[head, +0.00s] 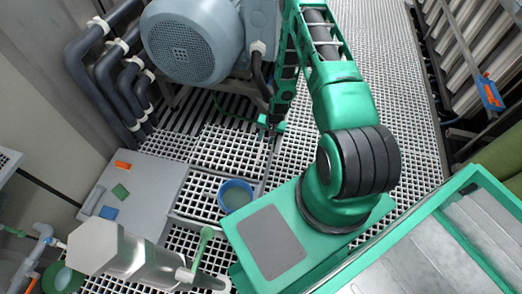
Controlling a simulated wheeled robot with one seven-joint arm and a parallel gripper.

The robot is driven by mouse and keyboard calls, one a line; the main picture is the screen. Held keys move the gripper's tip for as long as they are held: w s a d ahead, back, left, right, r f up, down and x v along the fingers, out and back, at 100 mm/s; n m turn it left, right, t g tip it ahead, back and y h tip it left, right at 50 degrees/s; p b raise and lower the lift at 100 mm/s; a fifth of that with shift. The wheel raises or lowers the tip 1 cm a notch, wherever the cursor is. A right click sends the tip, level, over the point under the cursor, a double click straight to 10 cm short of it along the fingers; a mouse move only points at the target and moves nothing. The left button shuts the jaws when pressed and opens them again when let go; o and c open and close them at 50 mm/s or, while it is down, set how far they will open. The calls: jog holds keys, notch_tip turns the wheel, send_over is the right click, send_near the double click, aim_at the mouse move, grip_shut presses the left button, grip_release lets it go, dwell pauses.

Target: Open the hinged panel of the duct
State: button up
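A flat grey panel (150,178) lies low over the floor grating at the left. It carries small orange, green and blue pieces. It may be the duct's panel, but no hinge or handle can be made out, and I cannot tell whether it is shut. My gripper (271,127) points down above the grating, right of the grey panel and clearly apart from it. It is small and dark here, and its fingers cannot be told apart. Nothing can be seen held in it.
A blue-grey motor (190,40) stands at the top, close to my arm. Dark pipes (108,75) run along the left wall. A blue bucket (236,195) stands on the grating. A pale hexagonal-ended body (100,245) is at lower left. Open grating (390,60) lies right of my arm.

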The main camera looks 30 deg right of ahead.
aim_at(261, 149)
jog(key=f, duration=0.3)
jog(key=w+a+f, duration=0.1)
jog(key=f, duration=0.5)
jog(key=shift+w+a+f, duration=0.15)
jog(key=shift+w+f, duration=0.05)
jog(key=shift+f, duration=0.2)
jog(key=shift+c, duration=0.5)
grip_shut()
